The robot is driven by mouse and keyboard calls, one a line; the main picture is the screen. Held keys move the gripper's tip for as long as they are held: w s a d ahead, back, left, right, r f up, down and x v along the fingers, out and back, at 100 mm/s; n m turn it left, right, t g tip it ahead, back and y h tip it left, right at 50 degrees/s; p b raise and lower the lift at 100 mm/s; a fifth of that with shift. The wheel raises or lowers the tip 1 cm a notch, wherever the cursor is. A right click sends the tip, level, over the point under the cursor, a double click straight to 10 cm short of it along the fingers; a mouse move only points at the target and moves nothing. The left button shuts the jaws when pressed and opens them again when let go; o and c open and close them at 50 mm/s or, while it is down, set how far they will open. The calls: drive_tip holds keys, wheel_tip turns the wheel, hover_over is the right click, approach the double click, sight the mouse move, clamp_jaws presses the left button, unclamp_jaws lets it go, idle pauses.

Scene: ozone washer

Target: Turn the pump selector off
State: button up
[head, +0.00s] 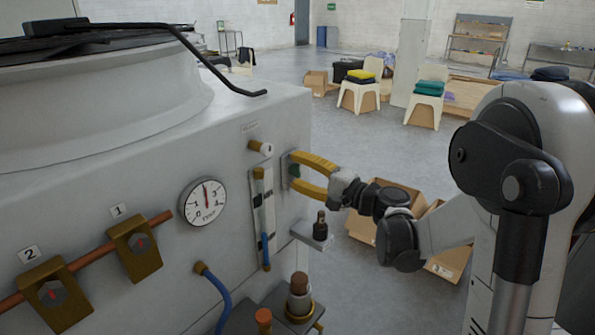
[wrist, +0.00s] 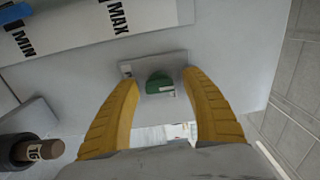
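The pump selector appears to be the green knob (wrist: 159,83) on a small grey plate (wrist: 178,59) on the washer's wall. In the head view the green knob (head: 294,171) shows at the right end of the front panel, partly hidden by my gripper. My gripper (wrist: 160,79) has two yellow fingers, spread open, one on each side of the knob. Gaps show between the knob and both fingers in the wrist view. In the head view my gripper (head: 293,172) reaches in from the right, its fingertips close to the plate. A pale mark shows on the knob's lower edge.
A level gauge (head: 263,215) stands just left of the plate. A dark fitting on a bracket (head: 320,228) sticks out below my gripper. A pressure dial (head: 203,202) and two valves (head: 134,247) are farther left. Cardboard boxes (head: 403,195) lie on the floor behind my arm.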

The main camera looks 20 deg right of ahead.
drive_tip(key=v, duration=1.2)
